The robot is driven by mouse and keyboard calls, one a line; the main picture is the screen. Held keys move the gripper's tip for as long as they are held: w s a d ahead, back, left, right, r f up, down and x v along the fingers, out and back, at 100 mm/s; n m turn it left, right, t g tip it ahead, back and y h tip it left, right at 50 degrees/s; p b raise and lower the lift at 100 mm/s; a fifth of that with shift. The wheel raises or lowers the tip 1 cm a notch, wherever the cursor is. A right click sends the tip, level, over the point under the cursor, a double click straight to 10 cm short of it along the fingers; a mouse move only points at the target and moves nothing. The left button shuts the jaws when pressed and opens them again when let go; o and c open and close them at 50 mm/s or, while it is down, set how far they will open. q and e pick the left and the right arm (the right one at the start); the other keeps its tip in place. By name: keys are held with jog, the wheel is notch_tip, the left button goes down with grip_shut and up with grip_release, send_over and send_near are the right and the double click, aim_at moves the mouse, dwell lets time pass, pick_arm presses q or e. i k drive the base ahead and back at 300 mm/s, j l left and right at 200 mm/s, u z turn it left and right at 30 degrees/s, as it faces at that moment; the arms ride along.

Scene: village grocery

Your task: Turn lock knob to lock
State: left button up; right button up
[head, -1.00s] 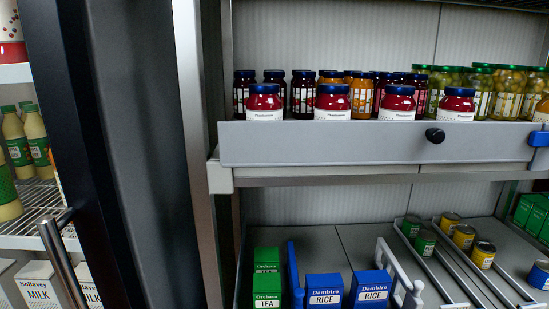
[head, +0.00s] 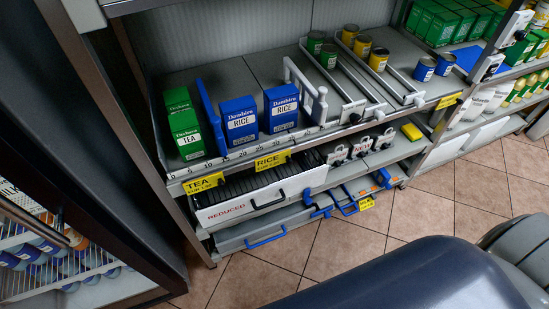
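I cannot tell for sure which part is the lock knob. The white REDUCED drawer (head: 235,207) holds a row of dark upright items. Below it is a grey drawer front (head: 240,240) with a blue handle (head: 265,238). Whether any knob is turned is too small to tell. Neither gripper is in view.
Green TEA boxes (head: 186,128), blue RICE boxes (head: 239,121) and cans (head: 328,56) stand on the shelf above. A cooler with a dark frame (head: 90,225) is at left. More blue handles (head: 346,207) sit low at right. Tiled floor (head: 345,243) lies in front, partly covered by my own body.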

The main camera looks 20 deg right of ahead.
aim_at(355, 119)
jog(key=z, duration=1.3)
